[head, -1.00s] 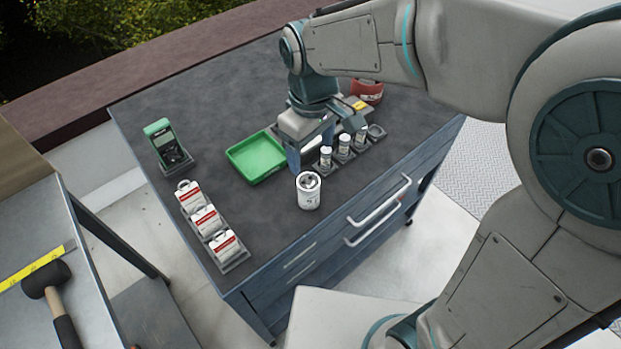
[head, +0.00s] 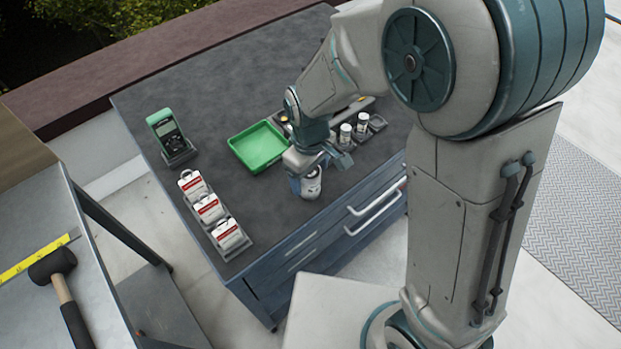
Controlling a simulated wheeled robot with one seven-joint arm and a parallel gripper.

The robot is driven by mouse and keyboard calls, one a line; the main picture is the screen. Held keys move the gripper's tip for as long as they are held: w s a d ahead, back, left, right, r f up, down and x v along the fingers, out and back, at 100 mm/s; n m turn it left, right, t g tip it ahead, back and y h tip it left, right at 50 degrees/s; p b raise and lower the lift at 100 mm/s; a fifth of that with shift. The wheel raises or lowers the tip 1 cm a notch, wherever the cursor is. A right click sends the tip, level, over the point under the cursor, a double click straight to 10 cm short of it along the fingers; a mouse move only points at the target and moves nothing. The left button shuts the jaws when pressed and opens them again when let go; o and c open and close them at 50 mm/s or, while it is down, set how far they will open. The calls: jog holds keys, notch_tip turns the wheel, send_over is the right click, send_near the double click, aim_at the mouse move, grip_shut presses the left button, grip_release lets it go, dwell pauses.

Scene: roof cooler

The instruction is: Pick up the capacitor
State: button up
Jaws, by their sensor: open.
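The capacitor (head: 312,186) is a white cylinder standing upright on the grey top of the workbench, near its front edge. Its upper part is partly covered by my gripper (head: 313,174). My gripper is open and pointed down at the capacitor, with one finger showing at its left side and another part reaching to its right. I cannot tell whether the fingers touch it.
A green tray (head: 233,146) lies behind and left. A rack with small white cylinders (head: 345,134) stands close on the right. Red-and-white padlock-like tags (head: 210,209) and a green meter (head: 168,130) stand left. A mallet (head: 58,285) lies on the side table.

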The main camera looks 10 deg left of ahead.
aim_at(313, 174)
jog(key=shift+f, duration=0.75)
jog(key=c, duration=1.3)
jog(key=shift+r, duration=0.1)
jog(key=shift+r, duration=0.45)
jog(key=r, duration=0.3)
jog(key=shift+s+d+r+b, duration=0.3)
jog(key=shift+d+r+b, duration=0.05)
jog(key=shift+s+d+r+b, duration=0.2)
jog(key=shift+s+d+r, duration=0.8)
jog(key=shift+s+d, duration=0.3)
jog(key=shift+s+d+r+b, duration=0.15)
jog(key=shift+s+d+r, duration=0.95)
jog(key=shift+d, duration=0.35)
jog(key=shift+s+d+r+b, duration=0.2)
jog(key=shift+s+d+r, duration=0.75)
jog(key=shift+s+d, duration=0.35)
